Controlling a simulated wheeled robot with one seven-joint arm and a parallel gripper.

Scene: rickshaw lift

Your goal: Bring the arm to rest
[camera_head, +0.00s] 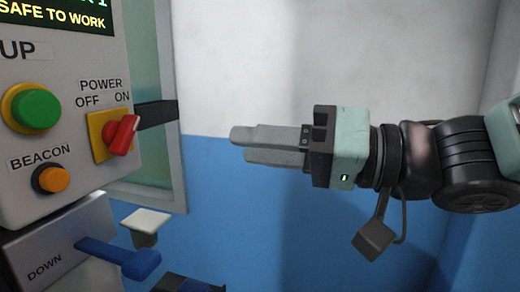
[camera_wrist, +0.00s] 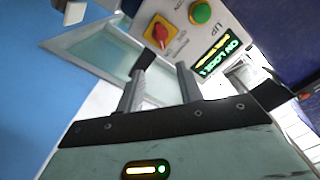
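My gripper (camera_head: 239,145) is held out level in mid-air, pointing left at the control panel (camera_head: 60,185) and well short of it. In the wrist view my gripper (camera_wrist: 161,72) has its two grey fingers apart with nothing between them. The red power switch (camera_head: 122,135) on its yellow plate is turned toward ON. It also shows in the wrist view (camera_wrist: 160,33), beyond the fingertips. The panel's display (camera_head: 58,12) is lit and reads SAFE TO WORK.
The panel carries a green UP button (camera_head: 36,109) and an orange BEACON button (camera_head: 54,179). A blue lever (camera_head: 118,258) sits below by the DOWN label. A black bar (camera_head: 157,113) juts from the panel's right side. Clear space surrounds my gripper before the blue-and-white wall (camera_head: 240,60).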

